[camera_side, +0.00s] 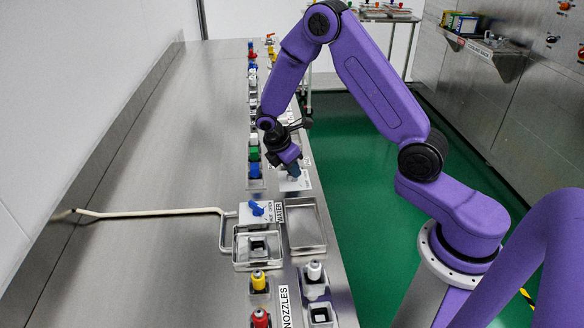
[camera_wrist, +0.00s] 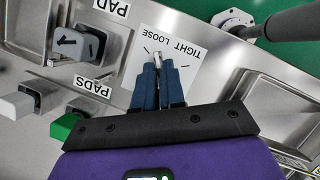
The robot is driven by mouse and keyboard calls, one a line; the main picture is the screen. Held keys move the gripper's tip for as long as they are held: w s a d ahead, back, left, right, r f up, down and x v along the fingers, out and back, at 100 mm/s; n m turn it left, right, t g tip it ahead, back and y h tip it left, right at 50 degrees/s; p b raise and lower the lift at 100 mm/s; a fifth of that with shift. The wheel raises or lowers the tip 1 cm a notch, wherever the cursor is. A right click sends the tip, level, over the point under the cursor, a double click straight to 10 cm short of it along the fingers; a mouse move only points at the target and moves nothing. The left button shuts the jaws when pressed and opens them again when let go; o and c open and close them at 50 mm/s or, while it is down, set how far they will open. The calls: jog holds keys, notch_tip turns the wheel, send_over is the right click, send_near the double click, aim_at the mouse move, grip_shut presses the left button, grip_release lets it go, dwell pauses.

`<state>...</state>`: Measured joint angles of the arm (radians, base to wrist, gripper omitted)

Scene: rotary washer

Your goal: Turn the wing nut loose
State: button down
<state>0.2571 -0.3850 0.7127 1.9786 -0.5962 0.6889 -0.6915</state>
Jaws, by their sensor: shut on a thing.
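The wing nut (camera_wrist: 157,57) is mostly hidden between my fingers; only a small silvery part shows at the fingertips in the wrist view. It sits over a white plate (camera_wrist: 182,47) marked TIGHT and LOOSE, which appears upside down there. My gripper (camera_wrist: 158,68) is shut on the wing nut, with its dark blue fingers over the plate. In the side view my gripper (camera_side: 292,170) reaches down to the white plate (camera_side: 297,183) at the counter's right edge. The nut's exact angle cannot be told.
Beside the plate in the wrist view are a grey block (camera_wrist: 88,42), a green block (camera_wrist: 68,126) and a white block (camera_wrist: 16,105). In the side view, a blue valve knob (camera_side: 257,208), a bent rod (camera_side: 150,212) and a tray (camera_side: 306,249) are nearer the camera. The left counter is mostly clear.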

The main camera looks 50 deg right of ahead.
jog(key=shift+s+f+n+t, duration=0.15)
jog(key=shift+n+t, duration=0.25)
jog(key=shift+n, duration=0.7)
jog(key=shift+s+n+t, duration=0.15)
jog(key=shift+n+t, duration=0.25)
jog(key=shift+n, duration=0.7)
jog(key=shift+d, duration=0.1)
jog(key=c, duration=1.2)
grip_release()
jog(key=shift+w, duration=0.1)
jog(key=shift+r, duration=0.25)
jog(key=v, duration=1.7)
jog(key=shift+a, duration=0.3)
